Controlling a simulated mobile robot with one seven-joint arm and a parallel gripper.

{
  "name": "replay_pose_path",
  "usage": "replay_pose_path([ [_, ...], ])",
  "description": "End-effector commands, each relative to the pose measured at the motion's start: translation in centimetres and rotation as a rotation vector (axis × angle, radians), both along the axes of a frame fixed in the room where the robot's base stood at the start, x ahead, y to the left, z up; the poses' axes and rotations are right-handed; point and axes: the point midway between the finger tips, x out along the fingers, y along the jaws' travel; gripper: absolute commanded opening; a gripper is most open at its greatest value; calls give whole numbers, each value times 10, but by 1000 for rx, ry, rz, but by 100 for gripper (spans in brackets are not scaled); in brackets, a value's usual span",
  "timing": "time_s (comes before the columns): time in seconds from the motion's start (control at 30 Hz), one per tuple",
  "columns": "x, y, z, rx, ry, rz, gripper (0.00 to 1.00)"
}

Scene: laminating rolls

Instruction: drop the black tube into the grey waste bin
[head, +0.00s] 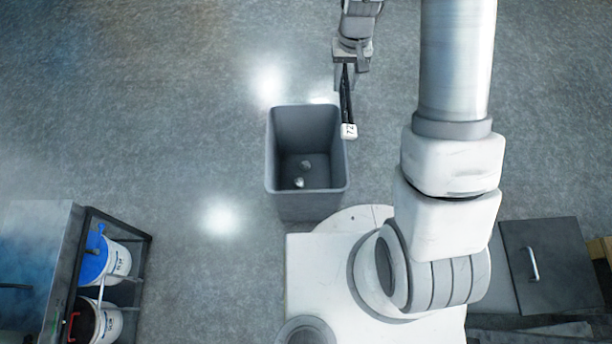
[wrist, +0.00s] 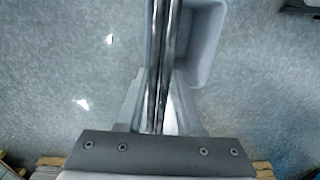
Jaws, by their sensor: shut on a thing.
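My gripper (head: 346,86) is shut on the black tube (head: 346,102), a thin dark rod with a white tag (head: 349,131) marked 72 at its near end. In the wrist view the tube (wrist: 161,60) runs lengthwise between my fingers (wrist: 160,115). The grey waste bin (head: 307,204) stands open on the floor, and its corner also shows in the wrist view (wrist: 207,45), right of the tube. In the head view the tube lies along the bin's back right corner, its tag overlapping the right rim. Its height above the rim is unclear.
Small pale scraps (head: 302,175) lie inside the bin. A bench (head: 40,240) with white buckets (head: 112,262) below it stands at the lower left. A dark cabinet (head: 550,265) with a handle is at the lower right. The floor left of the bin is clear.

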Motion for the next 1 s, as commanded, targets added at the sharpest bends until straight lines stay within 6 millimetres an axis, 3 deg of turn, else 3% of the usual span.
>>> replay_pose_path([
  [0.03, 4, 5, -27, 1, 2, 0, 0],
  [0.7, 43, 60, -241, -8, 0, 5, 0],
  [0.83, 47, 68, -272, -11, -1, 7, 0],
  [1.0, 49, 75, -294, -15, -4, 10, 0],
])
